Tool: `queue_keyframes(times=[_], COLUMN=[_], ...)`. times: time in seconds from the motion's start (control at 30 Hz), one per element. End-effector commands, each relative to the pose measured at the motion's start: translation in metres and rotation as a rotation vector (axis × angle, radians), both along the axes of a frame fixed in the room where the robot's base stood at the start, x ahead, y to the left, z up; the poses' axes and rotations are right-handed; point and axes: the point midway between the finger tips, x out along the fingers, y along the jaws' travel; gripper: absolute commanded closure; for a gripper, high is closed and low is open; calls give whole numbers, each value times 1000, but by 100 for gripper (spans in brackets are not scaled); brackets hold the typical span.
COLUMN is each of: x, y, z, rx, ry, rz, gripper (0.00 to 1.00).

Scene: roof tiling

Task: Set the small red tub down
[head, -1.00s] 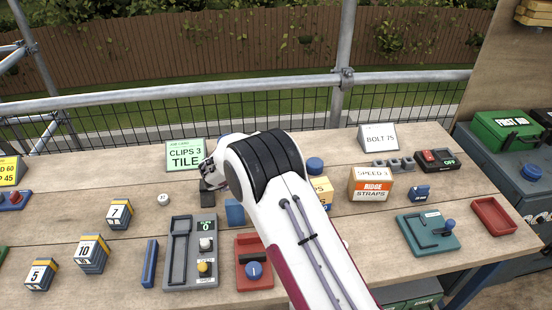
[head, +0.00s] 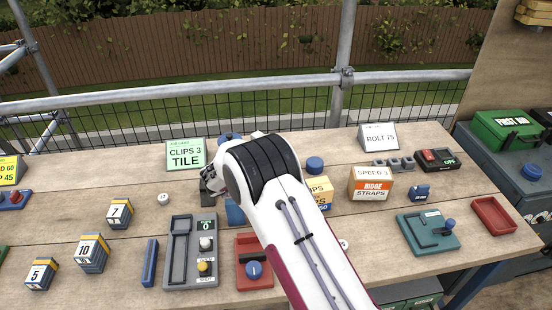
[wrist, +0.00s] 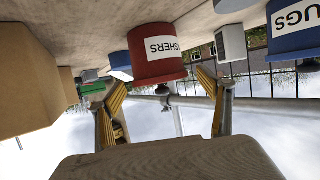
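The small red tub (wrist: 155,58), with a white label ending in "SHERS", shows upside down in the wrist view. It appears to rest on the wooden bench top, ahead of my gripper (wrist: 162,88). The two yellow-padded fingers are spread, one toward each side of the tub, with visible gaps between them and it. My gripper looks open and empty. In the head view my arm hides the red tub and most of the gripper.
In the wrist view, a blue tub (wrist: 293,28) labelled "UGS" and a grey block (wrist: 231,43) stand to the right. A large tan box (wrist: 30,80) is close on the left. In the head view, a green clips sign (head: 186,154) stands behind my arm.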

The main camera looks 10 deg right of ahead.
Motion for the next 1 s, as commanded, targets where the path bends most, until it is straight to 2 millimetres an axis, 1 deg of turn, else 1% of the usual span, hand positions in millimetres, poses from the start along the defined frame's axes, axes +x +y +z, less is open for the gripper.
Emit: queue_keyframes(times=[0.33, 0.47, 0.63, 1.0], x=[0, -6, -20, -19], y=[0, 7, 21, 20], z=[4, 8, 16, 67], rx=[1, 0, 0, 1], ry=[-1, 0, 0, -3], rz=[0, 1, 1, -1], gripper=[21, 21, 21, 21])
